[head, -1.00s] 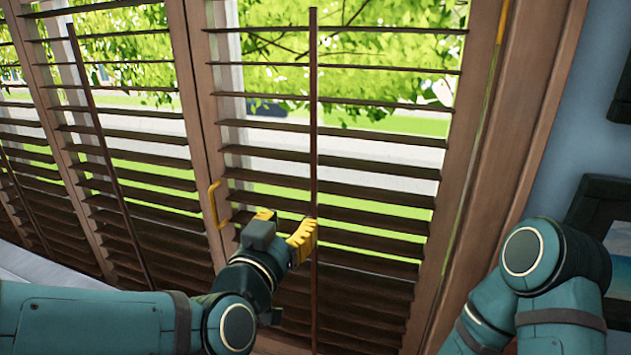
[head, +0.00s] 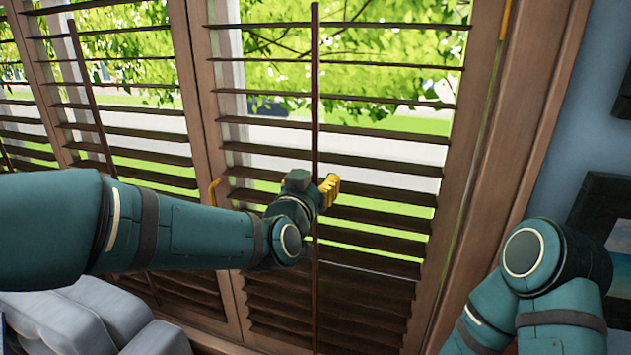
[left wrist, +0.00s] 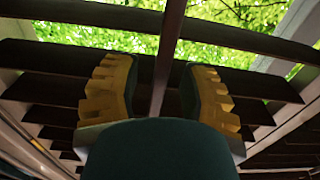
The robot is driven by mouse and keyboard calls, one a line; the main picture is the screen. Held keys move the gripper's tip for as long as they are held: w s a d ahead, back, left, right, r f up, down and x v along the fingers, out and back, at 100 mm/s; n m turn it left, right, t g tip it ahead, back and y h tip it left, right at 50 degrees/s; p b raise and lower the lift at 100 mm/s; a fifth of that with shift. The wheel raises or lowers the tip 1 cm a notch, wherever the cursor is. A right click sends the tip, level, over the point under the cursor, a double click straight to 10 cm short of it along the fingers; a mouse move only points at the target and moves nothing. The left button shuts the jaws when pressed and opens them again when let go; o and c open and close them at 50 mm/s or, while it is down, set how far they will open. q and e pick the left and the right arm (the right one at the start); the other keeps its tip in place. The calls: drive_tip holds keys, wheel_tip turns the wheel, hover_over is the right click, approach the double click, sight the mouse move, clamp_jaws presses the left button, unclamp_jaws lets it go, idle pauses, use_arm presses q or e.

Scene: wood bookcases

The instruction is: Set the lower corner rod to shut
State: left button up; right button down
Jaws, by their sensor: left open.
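The dark vertical rod (head: 315,100) runs down the front of the slats of the right-hand shutter panel, the one by the corner. The slats (head: 380,161) show gaps with daylight between them; the lowest ones look darker and closer together. My left gripper (head: 329,190) is at the rod, about halfway down the panel. In the left wrist view the rod (left wrist: 169,45) passes between the two yellow fingers, with space on both sides. The fingers (left wrist: 163,92) are open, and I see no grip on the rod. My right gripper is not in view.
A yellow handle (head: 213,191) is on the frame left of the panel, close to my left arm. Another shutter panel with its own rod (head: 90,95) stands further left. A grey cushioned seat (head: 90,315) is below my arm. A dark picture frame (head: 600,200) is at the right.

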sight(314, 159)
use_arm(q)
drive_tip(key=shift+w, duration=0.25)
clamp_jaws()
drive_tip(key=r+p, duration=0.2)
drive_tip(key=r, duration=0.1)
drive_tip(key=w+r, duration=0.1)
drive_tip(key=shift+w+d+r+p, duration=0.1)
drive_tip(key=shift+d+r+p, duration=0.15)
drive_tip(key=shift+r+p, duration=0.15)
